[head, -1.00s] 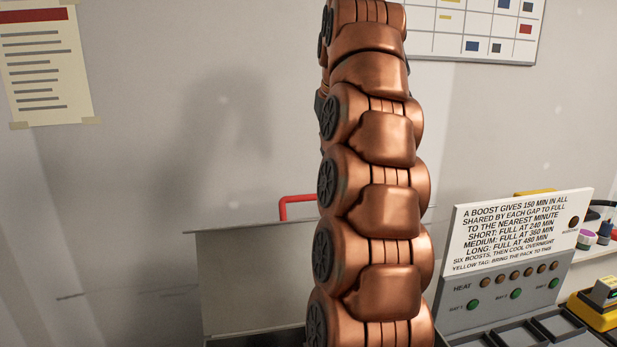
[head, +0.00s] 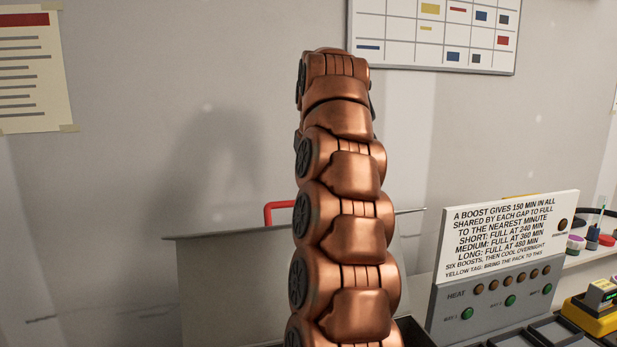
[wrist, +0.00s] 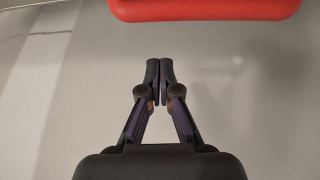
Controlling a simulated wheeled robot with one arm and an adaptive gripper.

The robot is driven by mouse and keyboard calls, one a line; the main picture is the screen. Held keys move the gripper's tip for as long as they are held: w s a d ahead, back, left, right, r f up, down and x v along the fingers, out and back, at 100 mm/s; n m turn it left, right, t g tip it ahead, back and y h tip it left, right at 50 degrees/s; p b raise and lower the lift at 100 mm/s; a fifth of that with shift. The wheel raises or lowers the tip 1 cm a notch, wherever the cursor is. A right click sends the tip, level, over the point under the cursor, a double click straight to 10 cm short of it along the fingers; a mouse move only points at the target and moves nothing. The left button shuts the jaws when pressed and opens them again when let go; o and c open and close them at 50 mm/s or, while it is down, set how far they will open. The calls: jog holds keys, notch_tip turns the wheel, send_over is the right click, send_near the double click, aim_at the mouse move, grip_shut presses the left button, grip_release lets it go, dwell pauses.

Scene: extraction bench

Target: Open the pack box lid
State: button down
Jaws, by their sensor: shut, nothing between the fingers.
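The pack box lid (head: 225,285) is a grey panel that stands upright near the wall in the head view, partly hidden by my arm. Its red handle (head: 276,211) sticks up at its top edge, its right part behind my arm. In the wrist view the red handle (wrist: 205,9) runs across the top edge of the picture. My gripper (wrist: 160,76) is shut and empty. Its fingertips point toward the handle with a visible gap between them. The gripper itself is hidden in the head view.
A grey heater panel with a text sign (head: 510,235) stands at the right, with dark trays (head: 555,330) in front. A yellow device (head: 592,312) sits at the far right. A wall chart (head: 435,30) and paper sheet (head: 30,75) hang behind. Bare wall lies left of the lid.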

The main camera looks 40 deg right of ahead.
jog(key=shift+s+a+f+p, duration=0.15)
jog(key=shift+s+a+f, duration=0.15)
jog(key=shift+s, duration=0.25)
jog(key=shift+s+a+f+p, duration=0.15)
jog(key=shift+s+a, duration=0.15)
jog(key=shift+s, duration=0.25)
jog(key=shift+s+a+f, duration=0.15)
jog(key=shift+s+a, duration=0.1)
jog(key=shift+s, duration=0.1)
jog(key=shift+s, duration=0.1)
jog(key=shift+a, duration=0.15)
